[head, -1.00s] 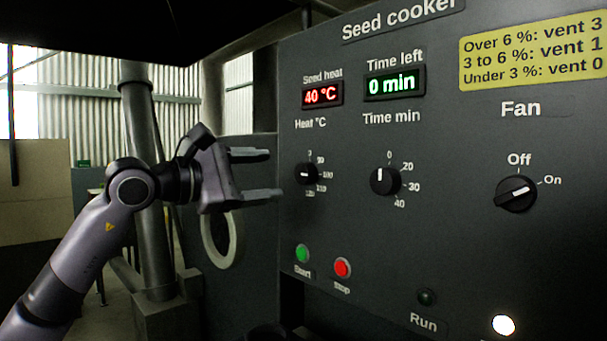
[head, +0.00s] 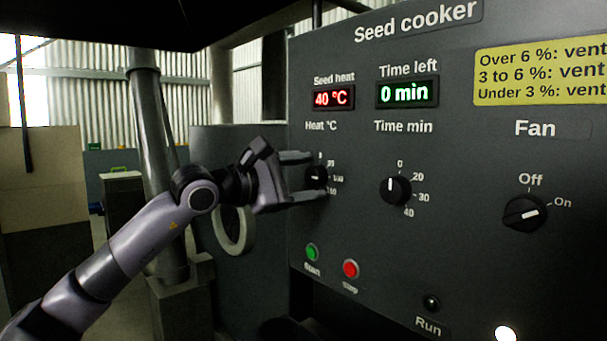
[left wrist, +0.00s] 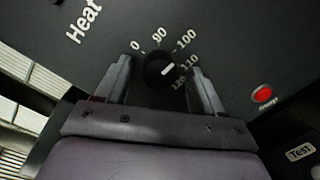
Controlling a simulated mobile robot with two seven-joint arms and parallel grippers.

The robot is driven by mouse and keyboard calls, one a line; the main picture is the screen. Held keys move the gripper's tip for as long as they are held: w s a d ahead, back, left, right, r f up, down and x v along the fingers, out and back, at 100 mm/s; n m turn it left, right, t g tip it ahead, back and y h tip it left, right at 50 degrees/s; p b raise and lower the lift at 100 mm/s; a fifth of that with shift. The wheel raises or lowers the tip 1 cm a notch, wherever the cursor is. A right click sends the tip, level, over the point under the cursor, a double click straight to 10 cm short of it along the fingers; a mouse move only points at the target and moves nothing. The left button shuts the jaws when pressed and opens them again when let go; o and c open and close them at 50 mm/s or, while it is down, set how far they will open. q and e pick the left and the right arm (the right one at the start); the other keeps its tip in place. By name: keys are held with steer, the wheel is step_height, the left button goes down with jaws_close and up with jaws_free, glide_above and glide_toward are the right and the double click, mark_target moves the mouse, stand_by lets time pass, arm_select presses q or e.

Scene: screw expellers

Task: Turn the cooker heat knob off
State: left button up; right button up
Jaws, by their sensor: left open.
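The black heat knob (head: 317,178) is on the grey cooker panel under the label "Heat °C". It also shows in the left wrist view (left wrist: 157,72), where its white mark points toward 110 on a scale from 0 to 120. My left gripper (head: 311,176) is open, with one finger above the knob and one below it in the head view. In the left wrist view the fingers (left wrist: 162,80) stand on either side of the knob with gaps, so they do not appear to grip it. The finger partly hides the knob's scale in the head view. My right gripper is not in view.
The time knob (head: 395,191) is right of the heat knob, and the fan knob (head: 525,213) is farther right. The green start button (head: 312,252) and red stop button (head: 351,269) are below. The seed heat display (head: 333,98) reads 40 °C.

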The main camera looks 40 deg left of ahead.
arm_select(q)
steer(key=shift+c, duration=0.3)
steer(key=c, duration=1)
steer(key=n+b, duration=0.1)
steer(key=n, duration=0.1)
steer(key=n+b, duration=0.1)
steer(key=n, duration=0.1)
steer(key=shift+f+n+t+b, duration=0.2)
steer(key=shift+n+t+b, duration=0.1)
steer(key=n+b, duration=0.1)
steer(key=n, duration=0.4)
steer(key=shift+t+b, duration=0.3)
steer(key=shift+b, duration=0.05)
steer(key=n+y+b, duration=0.1)
steer(key=n, duration=0.3)
steer(key=shift+d+n, duration=0.1)
steer(key=shift+n, duration=0.3)
steer(key=shift+n+y, duration=0.4)
steer(key=shift+n, duration=2)
